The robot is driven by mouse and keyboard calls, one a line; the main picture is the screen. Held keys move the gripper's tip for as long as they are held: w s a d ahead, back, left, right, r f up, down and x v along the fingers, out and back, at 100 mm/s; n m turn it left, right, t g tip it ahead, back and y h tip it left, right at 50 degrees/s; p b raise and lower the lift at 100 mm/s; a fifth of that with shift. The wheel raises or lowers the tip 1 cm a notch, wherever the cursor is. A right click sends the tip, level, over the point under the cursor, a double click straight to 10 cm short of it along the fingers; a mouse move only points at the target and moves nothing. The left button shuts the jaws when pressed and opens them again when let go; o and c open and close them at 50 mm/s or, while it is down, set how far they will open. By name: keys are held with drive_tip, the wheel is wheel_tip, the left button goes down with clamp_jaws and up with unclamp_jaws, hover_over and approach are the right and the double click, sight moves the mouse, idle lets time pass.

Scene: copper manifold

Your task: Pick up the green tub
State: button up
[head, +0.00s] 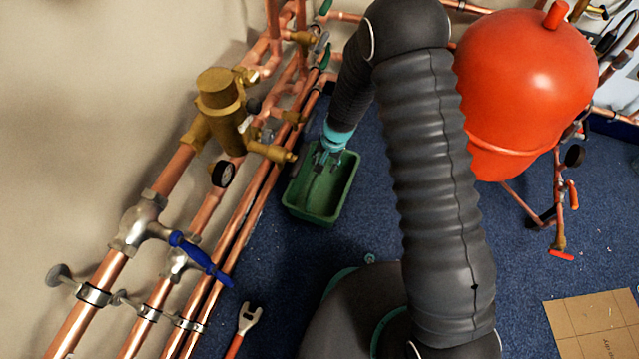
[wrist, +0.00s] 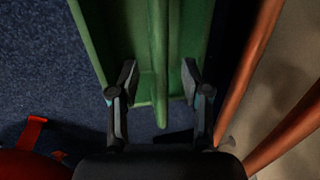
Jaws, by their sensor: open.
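The green tub (head: 318,206) is an open rectangular tub on the blue carpet, beside the copper pipes in the head view. My gripper (head: 328,156) is over the far end of the tub, with its fingers pointing down at it. In the wrist view the tub (wrist: 110,38) fills the upper middle, with a raised green strip running down its centre. My gripper (wrist: 160,82) is open there, its two fingers apart on either side of that strip. I cannot tell whether the fingers touch the tub.
Copper pipes (head: 233,230) with brass fittings and a blue-handled valve (head: 200,260) run along the wall, close to the tub's left. A red tank (head: 525,85) stands at the right. A wrench (head: 243,325) and a cardboard piece (head: 597,325) lie on the floor. Carpet right of the tub is clear.

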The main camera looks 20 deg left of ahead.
drive_tip(key=f, duration=0.3)
drive_tip(key=shift+a, duration=0.35)
drive_tip(key=shift+r, duration=0.1)
clamp_jaws()
drive_tip(key=shift+r, duration=0.15)
